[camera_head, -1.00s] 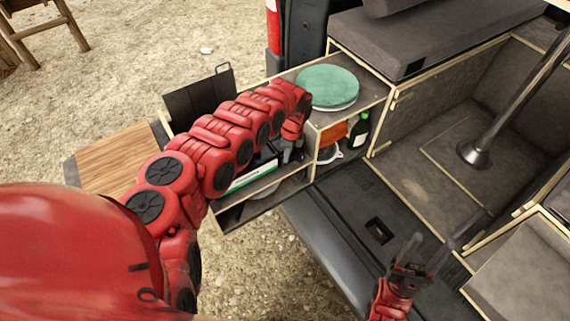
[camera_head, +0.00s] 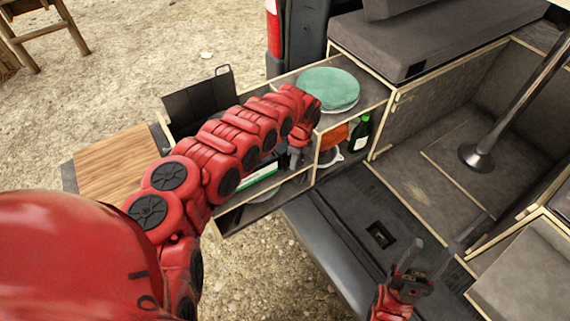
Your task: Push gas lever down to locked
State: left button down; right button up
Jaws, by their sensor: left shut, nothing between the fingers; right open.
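No gas lever can be made out; my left arm covers much of the pull-out kitchen box (camera_head: 238,222). My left gripper (camera_head: 294,160) points down at the front of the box, beside its open shelf, and is shut with nothing in it. A green and white object (camera_head: 258,176) lies in the box just left of it, partly hidden by the arm. My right gripper (camera_head: 424,262) is open and empty above the dark tailgate sill at the lower right.
A green round lid (camera_head: 328,86) sits on the box top. A dark bottle (camera_head: 360,133) and an orange item (camera_head: 333,136) stand on the shelf below. A wooden board (camera_head: 120,162) extends left. A metal table post (camera_head: 510,100) rises in the van.

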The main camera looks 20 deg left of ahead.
pick_arm(q)
jog(key=shift+d, duration=0.35)
jog(key=shift+r, duration=0.1)
notch_tip(320, 180, up, 17)
jog(key=d+b, duration=0.1)
jog(key=b, duration=0.3)
jog(key=shift+d, duration=0.4)
jog(key=shift+w+r, duration=0.1)
